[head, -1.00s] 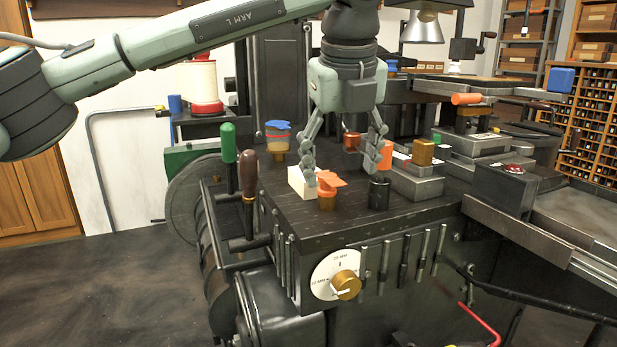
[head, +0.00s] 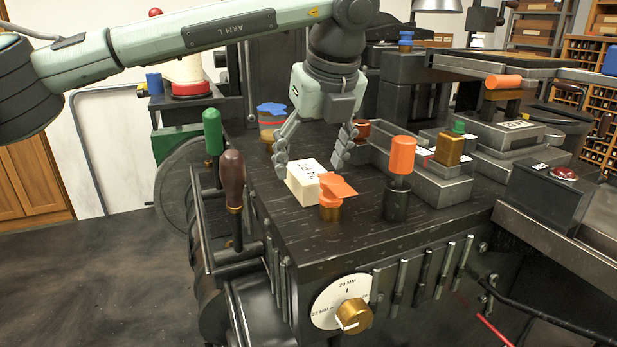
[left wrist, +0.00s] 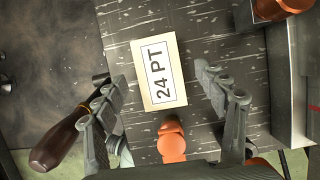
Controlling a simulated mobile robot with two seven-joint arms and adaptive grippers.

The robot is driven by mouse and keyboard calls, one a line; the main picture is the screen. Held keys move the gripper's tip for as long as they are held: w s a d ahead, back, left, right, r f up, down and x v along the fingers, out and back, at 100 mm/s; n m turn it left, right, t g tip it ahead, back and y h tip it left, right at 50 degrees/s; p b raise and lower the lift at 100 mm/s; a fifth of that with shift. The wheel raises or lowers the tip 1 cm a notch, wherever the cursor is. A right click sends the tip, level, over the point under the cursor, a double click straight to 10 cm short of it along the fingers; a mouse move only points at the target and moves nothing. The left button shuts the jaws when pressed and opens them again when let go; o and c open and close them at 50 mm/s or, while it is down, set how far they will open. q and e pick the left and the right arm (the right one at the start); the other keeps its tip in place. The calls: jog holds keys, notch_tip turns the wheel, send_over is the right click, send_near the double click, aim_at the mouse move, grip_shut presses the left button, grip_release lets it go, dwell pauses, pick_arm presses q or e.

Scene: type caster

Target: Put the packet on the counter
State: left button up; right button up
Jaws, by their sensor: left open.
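The packet (head: 308,183) is a cream block with a printed label on top. It lies on the dark wooden counter (head: 300,235) of the machine. In the left wrist view the packet (left wrist: 159,75) reads "24 PT". My left gripper (head: 312,168) is open, its fingers spread above and around the packet, apparently not touching it. In the left wrist view its fingertips (left wrist: 160,83) stand to either side of the packet with gaps. My right gripper is not in view.
An orange-topped brass piece (head: 331,208) stands close in front of the packet. An orange-capped black cylinder (head: 397,197) is to its right. Handles, green (head: 212,131) and brown (head: 232,178), rise at the left edge. A blue-topped jar (head: 271,121) is behind.

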aim_at(309, 171)
pick_arm(q)
jog(key=x, duration=0.2)
jog(key=shift+w+a+f, duration=0.1)
jog(key=shift+w+f, duration=0.05)
jog(key=shift+f, duration=0.25)
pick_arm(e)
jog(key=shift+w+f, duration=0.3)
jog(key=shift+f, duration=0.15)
pick_arm(q)
jog(key=shift+f+b, duration=0.2)
jog(key=shift+b, duration=0.3)
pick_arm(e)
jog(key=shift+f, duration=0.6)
pick_arm(q)
jog(key=shift+c, duration=0.4)
grip_shut()
